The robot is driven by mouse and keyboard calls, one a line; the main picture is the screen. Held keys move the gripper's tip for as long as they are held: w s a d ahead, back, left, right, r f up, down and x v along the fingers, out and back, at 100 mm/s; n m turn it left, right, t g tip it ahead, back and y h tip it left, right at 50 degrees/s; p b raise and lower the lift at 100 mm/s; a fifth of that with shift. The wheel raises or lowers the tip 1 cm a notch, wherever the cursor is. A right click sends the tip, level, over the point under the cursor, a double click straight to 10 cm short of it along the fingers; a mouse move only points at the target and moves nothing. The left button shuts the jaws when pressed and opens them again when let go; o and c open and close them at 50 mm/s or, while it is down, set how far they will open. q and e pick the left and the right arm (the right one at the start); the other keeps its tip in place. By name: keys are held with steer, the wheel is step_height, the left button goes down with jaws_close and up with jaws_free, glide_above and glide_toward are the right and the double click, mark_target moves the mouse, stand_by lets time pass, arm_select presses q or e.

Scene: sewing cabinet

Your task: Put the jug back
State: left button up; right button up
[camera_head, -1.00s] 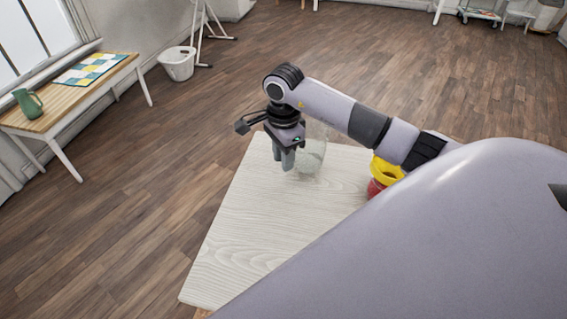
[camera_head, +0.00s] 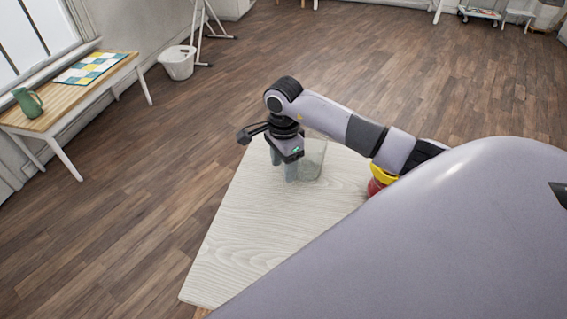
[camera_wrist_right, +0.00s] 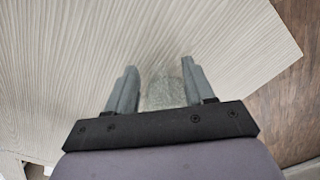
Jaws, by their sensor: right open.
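A clear glass vessel (camera_head: 314,162), which may be the jug, stands upright on the pale wood-grain table (camera_head: 245,230). A green jug with a handle (camera_head: 28,102) stands on the wooden side table at the far left. My right gripper (camera_head: 290,172) points down just left of the clear vessel in the head view and partly covers it. In the wrist view the right fingers (camera_wrist_right: 161,75) are open, with the clear glass (camera_wrist_right: 166,94) showing between them. I cannot tell whether they touch it. My left gripper is not in view.
A red and yellow object (camera_head: 379,180) stands at the table's right side, partly behind my arm. The side table (camera_head: 75,97) also holds a patchwork cloth (camera_head: 90,68). A white bin (camera_head: 177,63) is on the floor. The front left of the pale table is clear.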

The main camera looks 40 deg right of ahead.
step_height(320, 180, up, 12)
steer(key=shift+r+b, duration=0.1)
steer(key=shift+b, duration=0.4)
stand_by(0.4)
